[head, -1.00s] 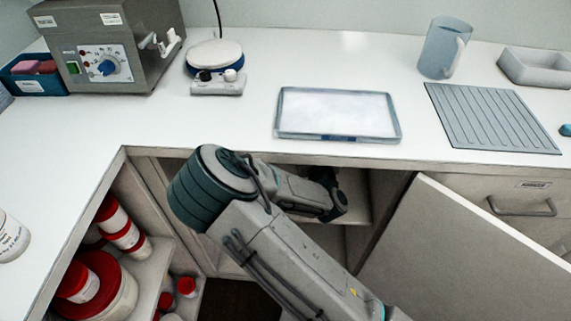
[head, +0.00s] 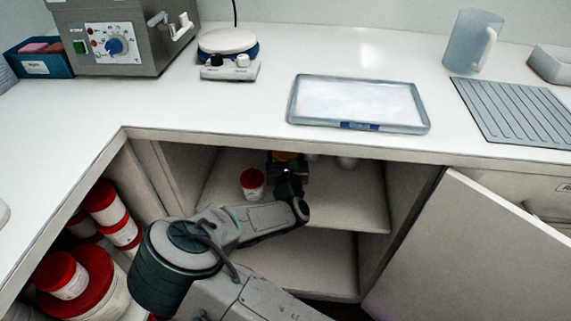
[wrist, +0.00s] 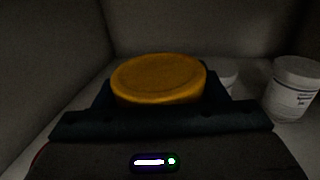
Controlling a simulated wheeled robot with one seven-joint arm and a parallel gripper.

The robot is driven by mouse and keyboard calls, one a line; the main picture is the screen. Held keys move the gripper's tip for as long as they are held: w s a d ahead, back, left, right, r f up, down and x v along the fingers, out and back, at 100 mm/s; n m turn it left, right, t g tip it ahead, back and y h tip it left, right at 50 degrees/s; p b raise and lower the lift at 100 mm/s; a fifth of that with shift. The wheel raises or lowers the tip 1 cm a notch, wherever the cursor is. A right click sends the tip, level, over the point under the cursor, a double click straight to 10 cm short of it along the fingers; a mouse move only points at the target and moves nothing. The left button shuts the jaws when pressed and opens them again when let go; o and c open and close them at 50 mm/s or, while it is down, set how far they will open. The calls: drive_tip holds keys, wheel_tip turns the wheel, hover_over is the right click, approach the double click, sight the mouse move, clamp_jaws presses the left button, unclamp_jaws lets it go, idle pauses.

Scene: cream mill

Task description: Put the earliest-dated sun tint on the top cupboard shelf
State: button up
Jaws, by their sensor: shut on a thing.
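My gripper (head: 287,170) reaches into the open cupboard under the counter, over its top shelf (head: 345,205). It is shut on a tub with an orange-yellow lid (wrist: 158,78); a little of that lid (head: 286,156) shows in the head view. The tub's body and label are hidden by the jaws, and I cannot tell whether its base touches the shelf. A red-lidded white tub (head: 252,183) stands on the shelf to the left of my gripper. A white tub (wrist: 291,88) stands to the right in the wrist view, its label too small to read, with another partly hidden behind the gripper.
The cupboard door (head: 480,255) hangs open on the right. Several red-lidded tubs (head: 101,203) fill the shelves at left. On the counter are a tray (head: 357,125), a jug (head: 468,42), a ribbed mat (head: 515,112) and a grey machine (head: 115,40). The lower cupboard space looks clear.

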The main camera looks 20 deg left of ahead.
drive_tip(key=shift+f+b, duration=0.6)
drive_tip(key=shift+f, duration=1.1)
drive_tip(key=o, duration=1.2)
drive_tip(key=shift+f, duration=0.15)
drive_tip(key=shift+o, duration=0.2)
drive_tip(key=p+v, duration=0.2)
drive_tip(key=v, duration=1)
